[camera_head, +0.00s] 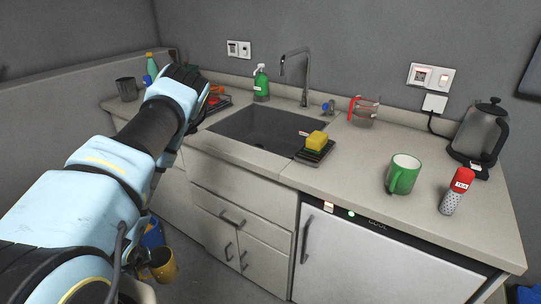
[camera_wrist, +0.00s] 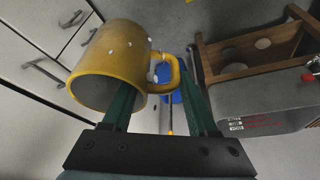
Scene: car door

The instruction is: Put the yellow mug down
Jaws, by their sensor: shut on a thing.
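The yellow mug (camera_head: 163,264) is low at the bottom left of the head view, in front of the cabinets and below the counter top. My gripper (camera_wrist: 157,88) is shut on it, with one finger against the mug's body and the other beyond its handle. In the wrist view the mug (camera_wrist: 104,62) is tilted, its opening towards the lower left and its handle to the right. In the head view my arm hides most of my gripper. The grey counter (camera_head: 345,168) is above and to the right of the mug.
On the counter stand a green mug (camera_head: 403,174), a red-capped shaker (camera_head: 457,191), a kettle (camera_head: 481,135) and a measuring jug (camera_head: 364,111). A yellow sponge (camera_head: 317,139) sits beside the sink (camera_head: 262,132). The front middle counter is clear. A wooden crate (camera_wrist: 255,48) and a blue bucket (camera_wrist: 171,78) are below.

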